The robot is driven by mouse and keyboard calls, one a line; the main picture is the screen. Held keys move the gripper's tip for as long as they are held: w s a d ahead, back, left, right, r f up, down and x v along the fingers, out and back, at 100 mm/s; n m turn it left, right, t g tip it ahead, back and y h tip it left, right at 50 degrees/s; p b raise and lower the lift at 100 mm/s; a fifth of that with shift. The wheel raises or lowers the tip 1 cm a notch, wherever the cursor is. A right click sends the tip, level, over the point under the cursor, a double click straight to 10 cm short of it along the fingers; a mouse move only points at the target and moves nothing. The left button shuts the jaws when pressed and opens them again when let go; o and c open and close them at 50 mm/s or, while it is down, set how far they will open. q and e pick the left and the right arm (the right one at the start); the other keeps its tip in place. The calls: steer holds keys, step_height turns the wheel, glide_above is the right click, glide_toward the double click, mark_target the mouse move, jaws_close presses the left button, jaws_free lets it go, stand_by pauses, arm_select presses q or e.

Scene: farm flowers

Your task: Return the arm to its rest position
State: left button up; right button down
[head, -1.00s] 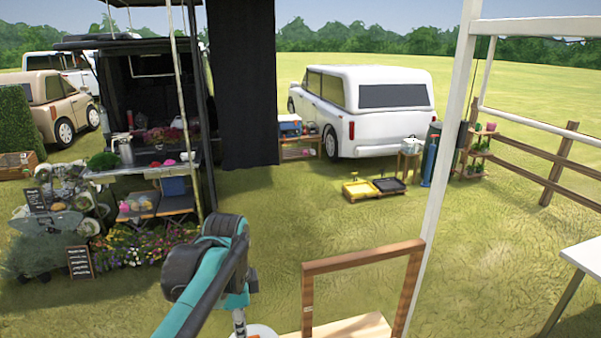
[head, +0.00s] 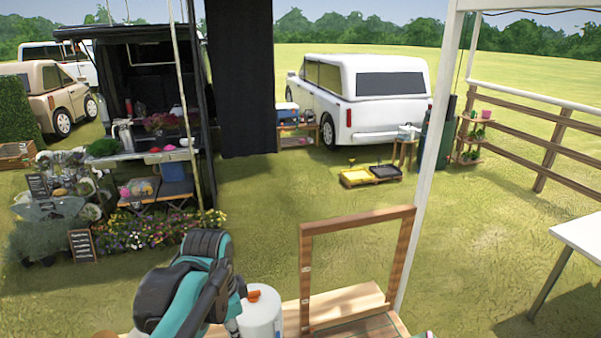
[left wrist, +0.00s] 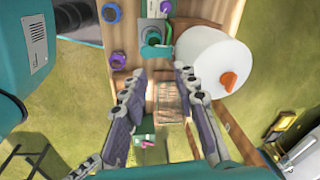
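My left arm (head: 190,290) reaches in from the bottom of the head view, with its gripper hidden behind its own links. In the left wrist view my left gripper (left wrist: 158,76) has its two fingers spread apart, with nothing seen held between them. It hangs above a wooden table (left wrist: 180,10). A white cylinder with an orange knob (left wrist: 212,58) stands just beside the right finger; it also shows in the head view (head: 259,322), next to my arm. My right arm and gripper are not in view.
A wooden frame (head: 306,270) stands upright on the table, right of the white cylinder. A white post (head: 432,160) rises behind the frame. Open grass lies beyond.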

arm_select(q)
steer(key=s+a+f+n+t+b, duration=0.1)
steer(key=s+f+n+t+b, duration=0.2)
steer(key=f+n+b, duration=0.3)
steer(key=s+a+f+n+t+b, duration=0.2)
steer(key=s+f+n+b, duration=0.3)
steer(key=f, duration=1.2)
steer(key=b, duration=0.4)
steer(key=shift+s+a+f+n+t, duration=0.15)
steer(key=shift+a+n+t, duration=0.1)
steer(key=shift+n+t, duration=0.15)
